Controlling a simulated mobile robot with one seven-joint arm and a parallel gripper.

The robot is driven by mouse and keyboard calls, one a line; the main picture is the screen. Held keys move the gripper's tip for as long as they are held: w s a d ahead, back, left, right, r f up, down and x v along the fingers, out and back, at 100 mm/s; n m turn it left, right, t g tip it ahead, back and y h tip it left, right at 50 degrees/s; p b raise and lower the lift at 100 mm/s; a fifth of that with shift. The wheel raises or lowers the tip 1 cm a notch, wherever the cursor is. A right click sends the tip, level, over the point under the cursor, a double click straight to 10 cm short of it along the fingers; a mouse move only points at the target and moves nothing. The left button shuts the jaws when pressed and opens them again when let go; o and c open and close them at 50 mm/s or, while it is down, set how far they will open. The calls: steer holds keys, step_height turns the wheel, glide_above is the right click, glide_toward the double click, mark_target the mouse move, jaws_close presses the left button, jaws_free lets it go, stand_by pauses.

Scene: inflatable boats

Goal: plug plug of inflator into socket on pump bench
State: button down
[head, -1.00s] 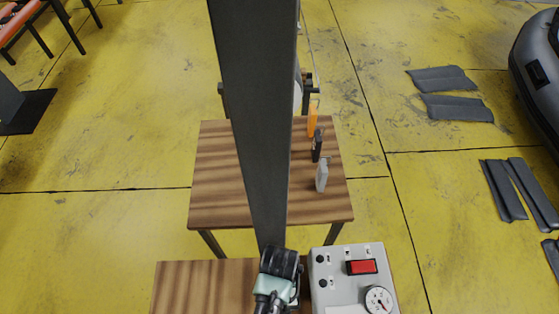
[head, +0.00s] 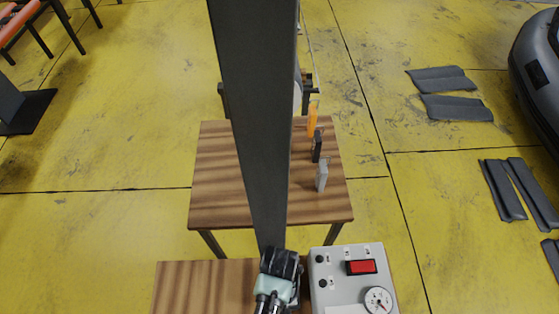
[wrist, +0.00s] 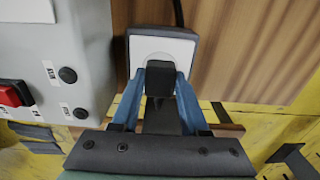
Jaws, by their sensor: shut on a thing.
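My gripper (wrist: 156,100) has blue fingers shut on the black plug (wrist: 160,80) in the wrist view. The plug lies in front of the socket (wrist: 185,52), a white plate in a grey frame with a round recess. The plug overlaps the recess's middle; I cannot tell whether its pins are in. In the head view my gripper (head: 278,283) is over the pump bench (head: 185,288), just left of the grey control box (head: 335,262), and hides plug and socket. The inflator's body cannot be made out.
The control box, also in the wrist view (wrist: 75,48), stands close left of the fingers, with a red switch (head: 361,267) and gauge (head: 378,299). A dark cable (wrist: 178,12) runs up behind the socket. Another wooden table (head: 215,185) holds small upright items.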

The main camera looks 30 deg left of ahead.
steer(key=shift+f, duration=0.45)
steer(key=shift+c, duration=1.7)
jaws_free()
steer(key=shift+b, duration=0.3)
step_height(320, 180, up, 13)
steer(key=shift+b, duration=0.45)
